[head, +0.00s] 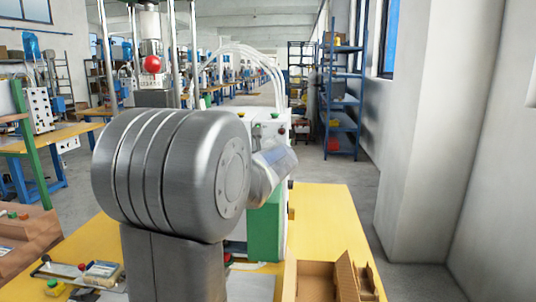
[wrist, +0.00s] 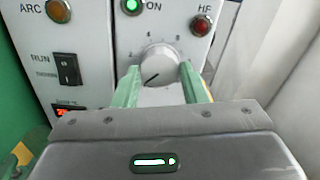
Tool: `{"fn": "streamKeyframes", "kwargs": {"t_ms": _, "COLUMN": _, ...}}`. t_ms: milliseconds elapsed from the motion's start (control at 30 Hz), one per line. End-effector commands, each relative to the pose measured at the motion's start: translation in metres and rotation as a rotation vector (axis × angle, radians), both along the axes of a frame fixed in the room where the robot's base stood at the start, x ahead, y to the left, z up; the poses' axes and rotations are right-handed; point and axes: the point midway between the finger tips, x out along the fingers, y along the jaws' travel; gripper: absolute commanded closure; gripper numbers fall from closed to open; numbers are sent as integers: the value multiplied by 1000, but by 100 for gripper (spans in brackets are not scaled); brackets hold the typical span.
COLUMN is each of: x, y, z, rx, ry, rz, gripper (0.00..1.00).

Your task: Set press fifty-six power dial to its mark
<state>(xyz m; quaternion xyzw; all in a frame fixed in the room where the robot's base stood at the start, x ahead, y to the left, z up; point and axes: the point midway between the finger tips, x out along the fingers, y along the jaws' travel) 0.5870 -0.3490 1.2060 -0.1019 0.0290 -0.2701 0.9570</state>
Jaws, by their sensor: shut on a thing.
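The power dial (wrist: 158,62) is a round silver-grey knob on a white control panel, with a dark pointer line that slants to the lower left. Small numerals ring it, too blurred to read surely, and I cannot make out the mark. My gripper (wrist: 159,78) is shut on the dial, with one pale green finger on each side. The gripper's grey body hides the panel below. In the head view the white and green press cabinet (head: 265,230) stands behind my arm, which hides the dial and gripper.
On the panel are an amber ARC lamp (wrist: 59,10), a lit green ON lamp (wrist: 131,6), a red HF lamp (wrist: 201,25) and a black RUN rocker switch (wrist: 67,69). An open cardboard box (head: 318,280) sits on the yellow table (head: 335,215). A wall is at right.

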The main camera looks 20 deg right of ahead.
Motion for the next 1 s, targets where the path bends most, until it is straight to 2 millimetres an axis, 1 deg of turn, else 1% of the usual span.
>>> {"fn": "streamKeyframes", "kwargs": {"t_ms": 67, "x": 0, "y": 0, "z": 0, "rx": -1, "ry": 1, "rz": 0, "gripper": 84}}
{"fn": "streamKeyframes", "kwargs": {"t_ms": 100, "x": 0, "y": 0, "z": 1, "rx": -1, "ry": 0, "rz": 0, "gripper": 59}}
{"fn": "streamKeyframes", "kwargs": {"t_ms": 167, "x": 0, "y": 0, "z": 1, "rx": -1, "ry": -1, "rz": 0, "gripper": 47}}
{"fn": "streamKeyframes", "kwargs": {"t_ms": 200, "x": 0, "y": 0, "z": 1, "rx": -1, "ry": -1, "rz": 0, "gripper": 40}}
{"fn": "streamKeyframes", "kwargs": {"t_ms": 500, "x": -1, "y": 0, "z": 0, "rx": 0, "ry": -1, "rz": 0, "gripper": 40}}
{"fn": "streamKeyframes", "kwargs": {"t_ms": 633, "x": -7, "y": 4, "z": 1, "rx": -1, "ry": -2, "rz": -1, "gripper": 40}}
{"fn": "streamKeyframes", "kwargs": {"t_ms": 767, "x": -22, "y": 13, "z": 1, "rx": -1, "ry": -3, "rz": -1, "gripper": 40}}
{"fn": "streamKeyframes", "kwargs": {"t_ms": 1000, "x": -59, "y": 36, "z": 1, "rx": -1, "ry": -3, "rz": -1, "gripper": 40}}
